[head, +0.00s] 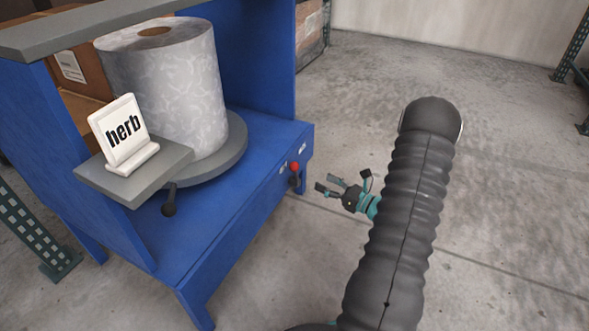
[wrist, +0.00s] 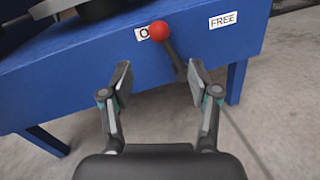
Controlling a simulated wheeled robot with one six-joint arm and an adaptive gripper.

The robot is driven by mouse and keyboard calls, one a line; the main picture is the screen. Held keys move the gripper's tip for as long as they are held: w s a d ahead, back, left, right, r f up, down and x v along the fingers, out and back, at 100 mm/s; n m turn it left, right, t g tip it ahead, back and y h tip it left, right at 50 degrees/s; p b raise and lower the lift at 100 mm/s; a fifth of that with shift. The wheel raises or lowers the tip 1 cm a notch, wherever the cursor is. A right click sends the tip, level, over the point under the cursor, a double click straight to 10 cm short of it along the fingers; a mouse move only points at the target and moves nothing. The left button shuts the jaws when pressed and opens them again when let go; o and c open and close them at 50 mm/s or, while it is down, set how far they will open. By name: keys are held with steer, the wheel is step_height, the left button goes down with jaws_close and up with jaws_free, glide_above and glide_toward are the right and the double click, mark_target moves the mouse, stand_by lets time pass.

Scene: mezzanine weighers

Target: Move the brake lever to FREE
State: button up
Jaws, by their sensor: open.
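The brake lever has a red ball knob (wrist: 159,31) on a short dark shaft (wrist: 175,58) at the front edge of the blue stand. In the wrist view the shaft leans up and left, and the knob partly covers the left label (wrist: 142,33), of which an "O" shows. The FREE label (wrist: 223,19) is to the right, clear of the knob. In the head view the red knob (head: 295,167) is at the stand's right corner. My gripper (wrist: 160,78) is open and empty, its fingertips either side of the shaft's lower end in the picture; contact cannot be told.
The blue stand (head: 235,235) bears a large pale roll (head: 165,95) on a grey round plate (head: 232,150). A "herb" sign (head: 123,133) stands on a grey shelf. A black-knobbed lever (head: 168,209) sticks out below it. The concrete floor (head: 500,210) to the right is clear.

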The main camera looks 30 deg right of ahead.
mark_target(298, 169)
steer(key=x, duration=1.2)
steer(key=shift+w+a+b, duration=0.2)
steer(key=shift+a+b, duration=0.15)
steer(key=shift+c, duration=0.2)
jaws_close()
